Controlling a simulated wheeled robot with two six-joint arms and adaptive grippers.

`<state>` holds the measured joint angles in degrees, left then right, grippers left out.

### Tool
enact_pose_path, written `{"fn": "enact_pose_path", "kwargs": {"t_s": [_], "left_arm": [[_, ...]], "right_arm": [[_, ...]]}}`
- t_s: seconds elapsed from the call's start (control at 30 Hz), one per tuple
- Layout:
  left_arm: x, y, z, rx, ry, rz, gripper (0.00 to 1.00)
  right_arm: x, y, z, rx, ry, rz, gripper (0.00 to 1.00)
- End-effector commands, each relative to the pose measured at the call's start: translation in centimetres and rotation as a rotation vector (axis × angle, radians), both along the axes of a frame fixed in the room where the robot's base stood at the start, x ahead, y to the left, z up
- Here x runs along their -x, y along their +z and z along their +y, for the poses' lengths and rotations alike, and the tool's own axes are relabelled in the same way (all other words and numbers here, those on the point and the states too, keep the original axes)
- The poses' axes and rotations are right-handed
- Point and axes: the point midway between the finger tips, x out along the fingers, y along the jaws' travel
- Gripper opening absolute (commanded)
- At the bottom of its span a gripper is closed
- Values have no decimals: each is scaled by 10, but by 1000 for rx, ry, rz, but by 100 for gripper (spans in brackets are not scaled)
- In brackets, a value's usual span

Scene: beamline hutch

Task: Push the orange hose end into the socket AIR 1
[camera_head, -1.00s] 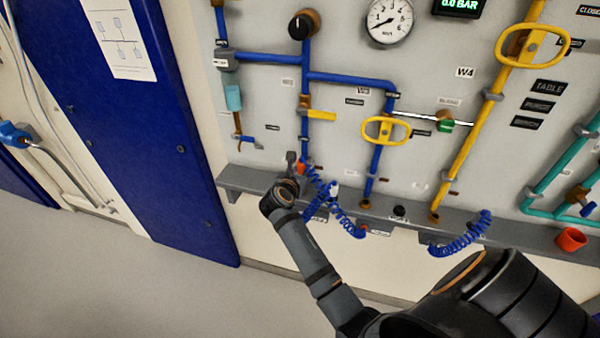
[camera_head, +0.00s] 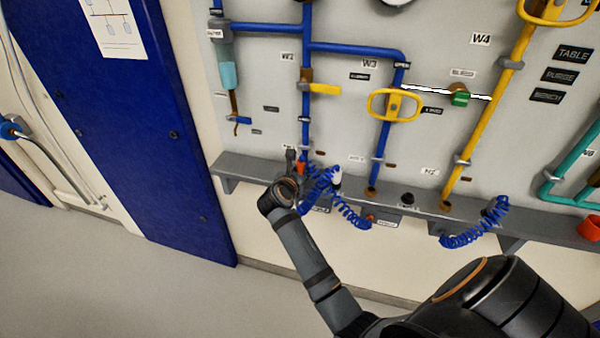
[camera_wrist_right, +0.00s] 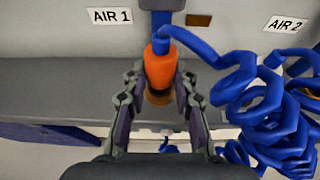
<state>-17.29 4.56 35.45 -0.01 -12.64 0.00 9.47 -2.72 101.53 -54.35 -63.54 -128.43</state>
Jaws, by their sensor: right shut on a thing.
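The orange hose end (camera_wrist_right: 160,66) stands upright in the middle of the right wrist view, with a blue hose at its top. It also shows in the head view (camera_head: 301,168). My right gripper (camera_wrist_right: 159,98) is shut on it, one finger on each side. A brass ring (camera_wrist_right: 158,97) shows just under the orange part; I cannot tell whether it belongs to the hose end or to the socket. The AIR 1 label (camera_wrist_right: 112,16) is on the panel behind, up and left. The socket opening is not clearly visible. My left gripper is out of view.
A coiled blue hose (camera_wrist_right: 268,100) hangs close to the right of the gripper, near the AIR 2 label (camera_wrist_right: 286,24). A grey ledge (camera_head: 240,168) runs below the panel. Yellow valve handle (camera_head: 394,105) and blue pipes (camera_head: 305,80) stand above. Floor at left is clear.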

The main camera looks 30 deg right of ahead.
Motion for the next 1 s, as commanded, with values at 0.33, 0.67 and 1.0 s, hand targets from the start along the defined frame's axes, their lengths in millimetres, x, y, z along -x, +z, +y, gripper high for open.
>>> {"fn": "enact_pose_path", "kwargs": {"t_s": [0.33,0.67,1.0], "left_arm": [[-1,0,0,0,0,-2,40],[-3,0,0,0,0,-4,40],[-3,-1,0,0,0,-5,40]], "right_arm": [[0,0,0,0,0,0,0],[0,-4,0,0,0,0,0],[0,-9,0,1,0,-1,0]]}}
